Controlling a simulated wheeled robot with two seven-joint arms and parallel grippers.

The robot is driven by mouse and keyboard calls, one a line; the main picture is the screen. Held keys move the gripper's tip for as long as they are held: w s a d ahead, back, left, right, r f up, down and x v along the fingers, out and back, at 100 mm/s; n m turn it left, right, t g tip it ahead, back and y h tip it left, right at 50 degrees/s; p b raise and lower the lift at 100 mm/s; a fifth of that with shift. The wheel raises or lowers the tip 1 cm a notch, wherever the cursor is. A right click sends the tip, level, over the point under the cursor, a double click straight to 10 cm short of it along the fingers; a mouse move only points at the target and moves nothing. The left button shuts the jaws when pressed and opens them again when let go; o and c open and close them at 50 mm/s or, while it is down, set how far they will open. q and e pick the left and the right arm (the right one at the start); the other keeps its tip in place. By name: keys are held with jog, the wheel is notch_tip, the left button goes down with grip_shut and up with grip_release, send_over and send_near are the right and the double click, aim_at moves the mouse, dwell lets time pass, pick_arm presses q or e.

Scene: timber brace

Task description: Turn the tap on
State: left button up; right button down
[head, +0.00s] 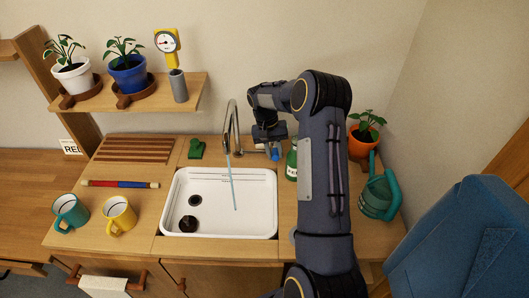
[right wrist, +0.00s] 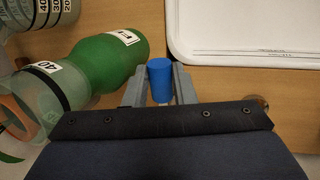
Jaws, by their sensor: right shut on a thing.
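The chrome tap (head: 229,122) stands behind the white sink (head: 272,205), its curved spout over the basin. A thin pale-blue stream (head: 233,184) runs from the spout down into the basin. My right gripper (head: 274,147) is beside the tap at the back right of the sink. It is shut on the blue tap handle (head: 276,155). In the right wrist view the blue handle (right wrist: 160,80) sits between the two grey fingers of my right gripper (right wrist: 159,90). My arm hides part of the counter on the right. My left gripper is not in view.
A green bottle (head: 291,166) stands close to my right gripper and shows large in the wrist view (right wrist: 108,62). A teal watering can (head: 378,196) and an orange plant pot (head: 361,141) are further right. Teal (head: 70,213) and yellow (head: 118,214) mugs stand left of the sink.

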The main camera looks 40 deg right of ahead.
jog(key=shift+w+d+r+y, duration=0.15)
jog(key=shift+d+r+y, duration=0.1)
jog(key=shift+r+y, duration=0.1)
jog(key=shift+a, duration=0.15)
jog(key=c, duration=1.5)
grip_release()
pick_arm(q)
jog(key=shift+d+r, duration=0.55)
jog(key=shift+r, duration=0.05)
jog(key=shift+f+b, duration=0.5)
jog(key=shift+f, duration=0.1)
pick_arm(e)
jog(key=v, duration=0.7)
jog(key=shift+w+r+g, duration=0.25)
jog(key=shift+r+g, duration=0.05)
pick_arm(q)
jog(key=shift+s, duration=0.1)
pick_arm(e)
jog(key=shift+a+f, duration=0.1)
jog(key=shift+a, duration=0.05)
